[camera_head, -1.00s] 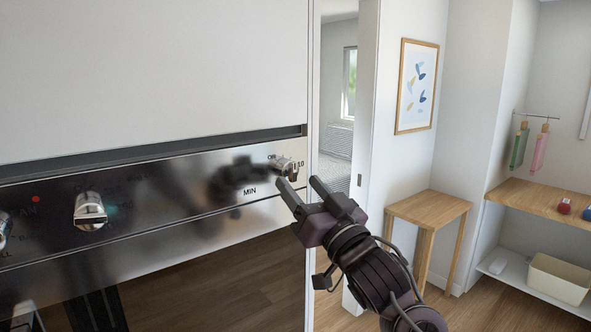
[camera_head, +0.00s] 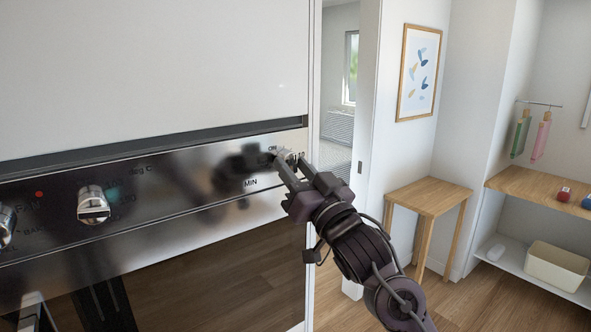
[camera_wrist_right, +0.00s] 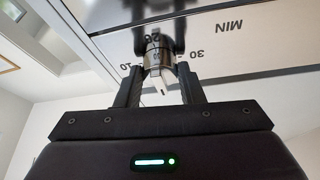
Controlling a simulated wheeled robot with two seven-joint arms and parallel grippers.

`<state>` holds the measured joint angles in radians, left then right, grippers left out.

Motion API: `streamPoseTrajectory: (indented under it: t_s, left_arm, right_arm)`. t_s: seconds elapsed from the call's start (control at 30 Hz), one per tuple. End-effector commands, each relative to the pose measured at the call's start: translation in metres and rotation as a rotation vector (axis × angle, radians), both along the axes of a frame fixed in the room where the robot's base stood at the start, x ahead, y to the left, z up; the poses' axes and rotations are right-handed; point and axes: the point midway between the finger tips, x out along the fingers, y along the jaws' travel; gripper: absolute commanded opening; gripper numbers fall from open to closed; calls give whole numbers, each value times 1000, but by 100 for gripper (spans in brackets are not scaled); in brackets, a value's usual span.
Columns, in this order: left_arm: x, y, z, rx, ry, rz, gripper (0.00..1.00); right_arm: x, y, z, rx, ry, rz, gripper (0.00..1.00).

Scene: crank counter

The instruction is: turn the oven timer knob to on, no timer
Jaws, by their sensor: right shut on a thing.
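The oven timer knob (camera_head: 287,156) is a small silver knob at the right end of the oven's control panel (camera_head: 190,186), above the "MIN" label. In the right wrist view the timer knob (camera_wrist_right: 160,57) sits between the two dark fingers, with numbers such as 10 and 30 around it. My right gripper (camera_head: 290,166) reaches up to the panel from the lower right. In the wrist view the right gripper (camera_wrist_right: 159,82) is shut on the knob, one finger on each side. The fingers partly hide the knob in the head view.
Another silver knob (camera_head: 93,205) is on the panel at left, with a third (camera_head: 6,226) at the picture's edge. The dark oven door (camera_head: 190,275) lies below. A wooden table (camera_head: 428,200) and shelves (camera_head: 540,192) stand to the right, beyond a doorway.

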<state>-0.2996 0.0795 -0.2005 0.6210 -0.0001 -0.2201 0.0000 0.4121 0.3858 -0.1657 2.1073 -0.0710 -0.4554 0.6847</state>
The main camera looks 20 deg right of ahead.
Motion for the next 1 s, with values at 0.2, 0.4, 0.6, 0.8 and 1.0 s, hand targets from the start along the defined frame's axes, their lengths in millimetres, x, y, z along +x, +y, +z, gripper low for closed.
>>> streamPoseTrajectory:
  t_s: [0.2, 0.4, 0.6, 0.8, 1.0]
  left_arm:
    - [0, 0, -2, 0, 0, 0, 0]
    - [0, 0, -5, 1, 0, 0, 0]
    - [0, 0, -9, 1, 0, 0, 0]
    - [0, 1, -13, 1, 0, 1, 0]
    - [0, 1, -15, 1, 1, 1, 0]
  right_arm:
    - [0, -1, -1, -43, -14, -1, 12]
    - [1, -2, -1, -150, -54, -2, 12]
    - [1, -4, -1, -302, -108, -3, 12]
    - [2, -5, -1, -447, -161, -2, 12]
    - [2, -6, 0, -560, -202, -2, 12]
